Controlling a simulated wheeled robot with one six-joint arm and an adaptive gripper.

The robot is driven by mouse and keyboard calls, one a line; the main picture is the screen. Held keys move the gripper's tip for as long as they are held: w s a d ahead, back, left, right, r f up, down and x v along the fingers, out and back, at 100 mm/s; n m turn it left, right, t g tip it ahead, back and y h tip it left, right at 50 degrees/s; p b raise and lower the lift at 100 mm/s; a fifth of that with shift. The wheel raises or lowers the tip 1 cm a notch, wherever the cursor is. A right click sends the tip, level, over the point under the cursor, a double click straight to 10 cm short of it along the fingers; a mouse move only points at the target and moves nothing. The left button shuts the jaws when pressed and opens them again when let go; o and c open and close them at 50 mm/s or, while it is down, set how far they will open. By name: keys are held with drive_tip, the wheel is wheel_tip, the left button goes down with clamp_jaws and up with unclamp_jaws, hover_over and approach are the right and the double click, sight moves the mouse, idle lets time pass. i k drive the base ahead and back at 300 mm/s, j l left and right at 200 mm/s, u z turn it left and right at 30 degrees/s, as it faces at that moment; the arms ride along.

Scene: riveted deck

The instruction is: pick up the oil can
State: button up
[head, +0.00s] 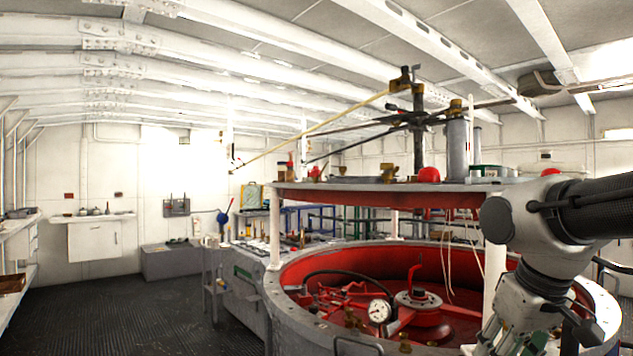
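I cannot pick out an oil can with certainty in the head view. Small brass, red and dark items stand on the raised round top (330,193), too small to name surely. A grey upright cylinder (457,150) stands among them. My arm comes in from the right edge, and its wrist bends down in front of the large round tub (300,315). The fingertips of my gripper do not show clearly; the end of the arm runs to the bottom edge. My arm hides part of the tub's right side.
The tub has a red inside with a pressure gauge (379,311) and red fittings. A grey bench (245,290) and a small stand with a blue-topped tool (222,217) are left of it. A low grey box (170,262) stands farther back. The dark floor (110,315) at left is clear.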

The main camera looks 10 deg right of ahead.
sight(315, 172)
drive_tip(key=i+j+u, duration=0.35)
drive_tip(key=j, duration=0.25)
drive_tip(key=i+j+u, duration=0.35)
drive_tip(key=i, duration=0.3)
drive_tip(key=i+j, duration=0.2)
drive_tip(key=i, duration=0.5)
drive_tip(key=i+j+u, duration=0.1)
drive_tip(key=i, duration=0.6)
drive_tip(key=i+j, duration=0.2)
drive_tip(key=i, duration=1.25)
drive_tip(key=i+j+z, duration=0.1)
drive_tip(key=i, duration=0.65)
drive_tip(key=i+j, duration=0.15)
drive_tip(key=i, duration=0.6)
drive_tip(key=i+l+z, duration=0.1)
drive_tip(key=i+z, duration=0.25)
drive_tip(key=i, duration=0.2)
drive_tip(key=i+z, duration=0.35)
drive_tip(key=i, duration=0.15)
drive_tip(key=i+j+z, duration=0.15)
drive_tip(key=i+z, duration=0.2)
drive_tip(key=i, duration=0.2)
